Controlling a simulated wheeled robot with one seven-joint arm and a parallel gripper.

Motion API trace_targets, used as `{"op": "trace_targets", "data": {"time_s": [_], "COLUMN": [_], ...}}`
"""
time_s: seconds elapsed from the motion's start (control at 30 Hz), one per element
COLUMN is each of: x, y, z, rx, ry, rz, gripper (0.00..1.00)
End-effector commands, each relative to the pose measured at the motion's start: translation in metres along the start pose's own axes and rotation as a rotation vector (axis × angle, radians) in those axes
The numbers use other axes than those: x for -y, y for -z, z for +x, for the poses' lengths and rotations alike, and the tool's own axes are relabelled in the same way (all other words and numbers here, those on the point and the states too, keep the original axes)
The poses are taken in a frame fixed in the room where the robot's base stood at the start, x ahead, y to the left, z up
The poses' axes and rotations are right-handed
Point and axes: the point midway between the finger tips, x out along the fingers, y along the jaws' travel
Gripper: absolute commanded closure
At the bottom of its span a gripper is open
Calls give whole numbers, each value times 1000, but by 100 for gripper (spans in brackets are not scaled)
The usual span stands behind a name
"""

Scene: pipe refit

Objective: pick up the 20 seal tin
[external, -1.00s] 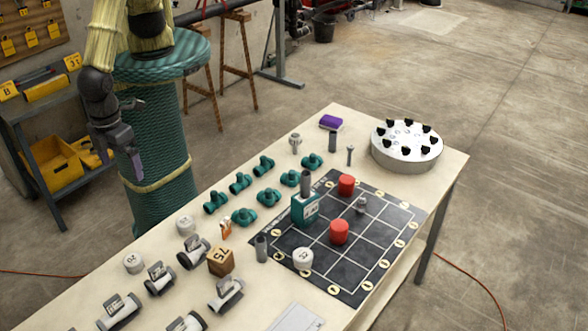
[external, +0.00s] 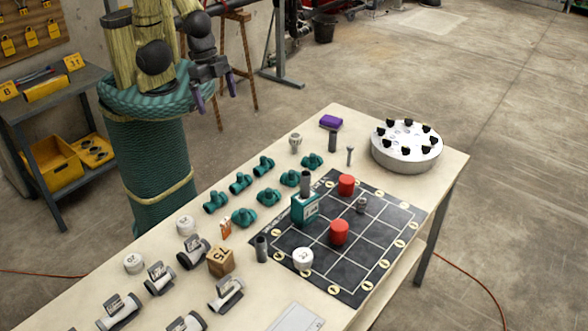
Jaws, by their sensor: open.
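Several small white tins with dark numbers on their lids stand on the long cream table. The one near the left edge (external: 133,263) seems to read 20, though the print is small. A second white tin (external: 186,225) stands a little behind it, its number not clear. A third white tin (external: 302,258) stands on the dark grid mat (external: 345,282), its number also hard to read. My gripper (external: 216,96) is open and empty, fingers pointing down. It is high up, beyond the table's back edge and well away from all the tins.
Grey pipe pieces (external: 227,293) and a wooden block (external: 221,261) stand close to the left tins. Teal fittings (external: 241,182) line the back. Red cylinders (external: 339,231) and a teal box (external: 304,209) stand on the mat. A round white holder (external: 407,147) is at the far right.

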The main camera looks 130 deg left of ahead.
Motion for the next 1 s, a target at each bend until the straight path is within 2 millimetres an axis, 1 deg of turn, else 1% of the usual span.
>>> {"op": "trace_targets", "data": {"time_s": [0.33, 0.4, 0.47, 0.77, 0.87, 0.97, 1.0], "x": [-1, -1, -1, -2, -9, -23, -31], "y": [1, 1, 1, 2, 5, 10, 13], "z": [-1, -1, 0, 1, 10, 28, 38], "rx": [1, 1, 1, 0, -3, -16, -23], "ry": [0, 0, 0, -1, -8, -19, -24], "rz": [6, 6, 6, 15, 60, 156, 208], "gripper": [0, 14, 24, 24, 24, 24, 24]}}
